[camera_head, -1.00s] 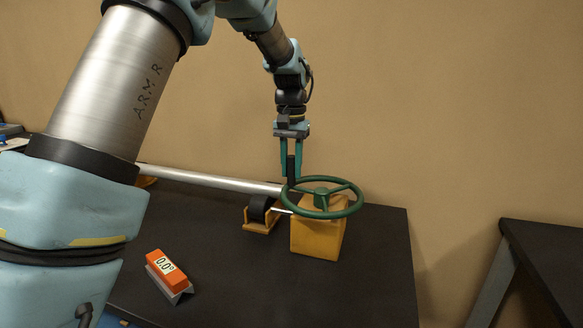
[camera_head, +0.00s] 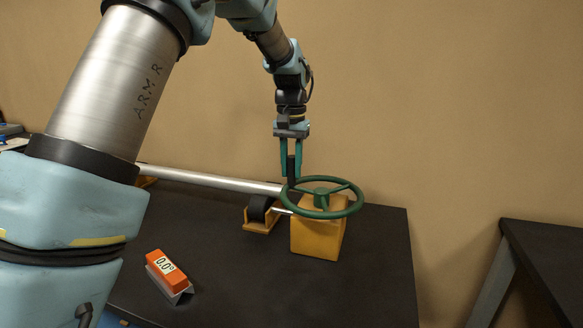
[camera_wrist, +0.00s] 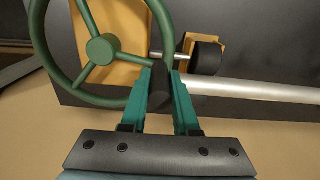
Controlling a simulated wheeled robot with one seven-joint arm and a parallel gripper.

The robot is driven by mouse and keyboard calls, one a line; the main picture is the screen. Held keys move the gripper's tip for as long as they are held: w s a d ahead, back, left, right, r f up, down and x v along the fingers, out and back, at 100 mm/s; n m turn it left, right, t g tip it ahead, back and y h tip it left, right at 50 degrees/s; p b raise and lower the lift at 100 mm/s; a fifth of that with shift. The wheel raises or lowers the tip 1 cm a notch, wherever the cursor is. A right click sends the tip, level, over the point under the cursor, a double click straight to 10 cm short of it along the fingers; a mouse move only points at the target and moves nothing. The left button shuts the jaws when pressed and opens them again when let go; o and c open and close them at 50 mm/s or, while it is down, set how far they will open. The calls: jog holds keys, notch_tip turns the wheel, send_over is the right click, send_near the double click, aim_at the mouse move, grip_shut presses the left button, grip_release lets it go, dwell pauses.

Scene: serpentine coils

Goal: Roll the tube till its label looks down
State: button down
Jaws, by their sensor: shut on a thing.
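The tube (camera_head: 213,180) is a long silver pipe lying along the back of the black table. It also shows in the wrist view (camera_wrist: 255,91). I see no label on its visible part; its left end is hidden behind my arm. A green handwheel (camera_head: 346,209) with spokes sits flat on an orange-yellow box (camera_head: 316,239); it fills the upper left of the wrist view (camera_wrist: 101,49). My gripper (camera_head: 291,176) points down at the wheel's left rim, shut on a dark upright handle (camera_head: 291,172) there.
A black roller (camera_head: 259,207) in an orange-yellow bracket stands left of the box, with a thin shaft between them. A second dark table (camera_head: 549,250) stands at right, across a gap.

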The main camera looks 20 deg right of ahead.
jog(key=shift+a, duration=0.1)
jog(key=s+a+n, duration=0.1)
jog(key=n, duration=0.1)
jog(key=shift+s+a+n, duration=0.15)
jog(key=shift+s+n, duration=0.05)
jog(key=shift+n, duration=0.1)
jog(key=s+n, duration=0.1)
jog(key=s+a+n, duration=0.1)
jog(key=n, duration=0.1)
jog(key=shift+s+a+r+n, duration=0.1)
jog(key=shift+s+a+n, duration=0.05)
jog(key=shift+n, duration=0.15)
jog(key=s+n, duration=0.1)
jog(key=s+n+p, duration=0.1)
jog(key=n, duration=0.1)
jog(key=shift+s+a+n, duration=0.25)
jog(key=shift+a+n, duration=0.05)
jog(key=shift+s+n+p, duration=0.5)
jog(key=shift+s+n, duration=0.25)
jog(key=shift+n, duration=0.25)
jog(key=shift+s+d, duration=0.1)
jog(key=shift+s, duration=0.55)
jog(key=c, duration=0.7)
grip_release()
